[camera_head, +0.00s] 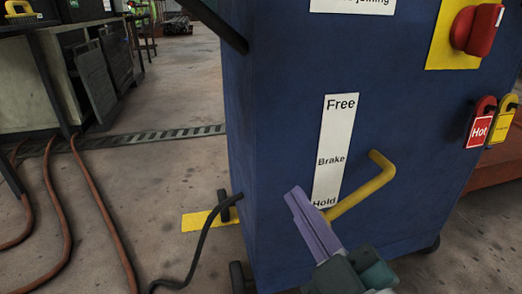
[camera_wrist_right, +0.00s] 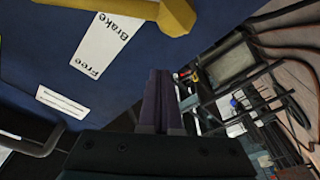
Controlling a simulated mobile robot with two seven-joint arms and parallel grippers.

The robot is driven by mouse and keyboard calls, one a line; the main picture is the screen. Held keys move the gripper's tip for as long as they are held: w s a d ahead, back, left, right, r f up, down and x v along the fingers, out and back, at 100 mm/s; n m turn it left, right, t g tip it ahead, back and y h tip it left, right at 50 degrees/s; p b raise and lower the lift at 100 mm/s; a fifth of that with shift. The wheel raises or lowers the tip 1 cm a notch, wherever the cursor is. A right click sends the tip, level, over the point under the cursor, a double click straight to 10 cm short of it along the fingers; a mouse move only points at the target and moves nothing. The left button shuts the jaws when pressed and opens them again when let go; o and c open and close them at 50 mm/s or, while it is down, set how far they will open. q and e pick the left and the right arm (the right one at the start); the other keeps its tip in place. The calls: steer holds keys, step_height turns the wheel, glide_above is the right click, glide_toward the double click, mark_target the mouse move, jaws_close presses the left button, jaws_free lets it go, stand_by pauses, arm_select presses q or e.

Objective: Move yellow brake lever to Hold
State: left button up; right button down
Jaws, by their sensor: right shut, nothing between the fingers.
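The yellow brake lever (camera_head: 362,193) is a bent bar on the front of the blue cabinet (camera_head: 275,130). Its lower-left end lies beside the word Hold on the white label (camera_head: 334,140), which reads Free, Brake, Hold from top to bottom. The lever also shows at the top of the right wrist view (camera_wrist_right: 172,14). My right gripper (camera_head: 296,193) is shut and empty, with its purple fingers in front of the label's lower end, left of the lever. In the wrist view its fingers (camera_wrist_right: 159,74) appear apart from the lever. My left gripper is out of view.
A red switch (camera_head: 474,30) on a yellow plate and red and yellow tags (camera_head: 480,128) are on the cabinet's right side. A black cable (camera_head: 200,240) runs to the cabinet's lower left. Orange hoses (camera_head: 100,205) lie on the floor at left.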

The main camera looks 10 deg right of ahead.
steer(key=f+n+b, duration=0.1)
steer(key=f+n, duration=0.1)
steer(key=d+f+n, duration=0.1)
steer(key=f+n, duration=0.1)
steer(key=shift+s+d+f+g+y+b, duration=0.1)
steer(key=shift+d+f+g+y+b, duration=0.1)
steer(key=shift+g+y+b, duration=0.15)
stand_by(0.4)
steer(key=r+p+v, duration=0.1)
steer(key=p+v, duration=0.2)
steer(key=v, duration=0.7)
steer(key=shift+f, duration=0.5)
